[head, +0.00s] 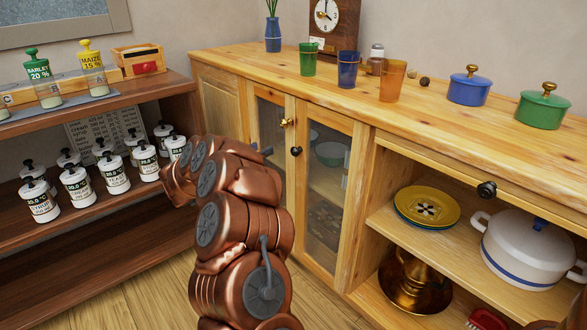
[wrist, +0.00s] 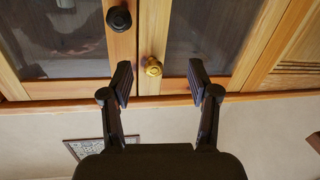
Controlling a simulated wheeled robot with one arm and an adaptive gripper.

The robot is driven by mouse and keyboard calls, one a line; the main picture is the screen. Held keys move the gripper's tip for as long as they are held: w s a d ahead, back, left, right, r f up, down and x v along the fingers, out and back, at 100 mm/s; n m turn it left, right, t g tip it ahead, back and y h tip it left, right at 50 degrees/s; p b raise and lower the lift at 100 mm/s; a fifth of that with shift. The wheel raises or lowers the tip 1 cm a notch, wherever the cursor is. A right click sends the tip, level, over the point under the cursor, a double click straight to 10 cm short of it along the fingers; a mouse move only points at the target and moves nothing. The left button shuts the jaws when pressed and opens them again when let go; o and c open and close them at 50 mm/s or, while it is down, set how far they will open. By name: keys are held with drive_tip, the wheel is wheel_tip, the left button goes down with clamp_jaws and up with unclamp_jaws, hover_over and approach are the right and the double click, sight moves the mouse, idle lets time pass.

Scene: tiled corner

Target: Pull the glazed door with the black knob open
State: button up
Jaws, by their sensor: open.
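The glazed door (head: 342,128) with the black knob (head: 296,151) is shut in the wooden sideboard. In the wrist view, which looks upside down, this door (wrist: 122,48) is on the left and its black knob (wrist: 119,18) is near the top. My gripper (wrist: 160,78) is open and empty. Its fingers frame the lower brass knob (wrist: 152,67) of the neighbouring glazed door; contact cannot be told. The black knob lies above the left finger, outside the gap. In the head view my copper arm hides most of the gripper.
Cups, a blue pot (head: 468,88) and a green pot (head: 543,108) stand on the sideboard top. Open shelves at right hold a yellow plate (head: 427,205) and a white pot (head: 530,250). A shelf with white jars (head: 77,187) stands left. Bare floor shows in front.

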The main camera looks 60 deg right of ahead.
sight(293, 153)
drive_tip(key=shift+s+d+f+m+g+b, duration=0.2)
drive_tip(key=shift+s+d+f+g+b, duration=0.35)
drive_tip(key=shift+s+d, duration=0.75)
drive_tip(key=shift+s+d+f+m+g+b, duration=0.2)
drive_tip(key=shift+s+d+f+g+b, duration=0.55)
drive_tip(key=shift+d, duration=0.9)
drive_tip(key=shift+s+d+f+m+g+b, duration=0.1)
drive_tip(key=shift+s+d+m+g+b, duration=0.3)
drive_tip(key=shift+s+d, duration=1)
drive_tip(key=shift+c, duration=0.4)
clamp_jaws()
drive_tip(key=shift+d, duration=0.1)
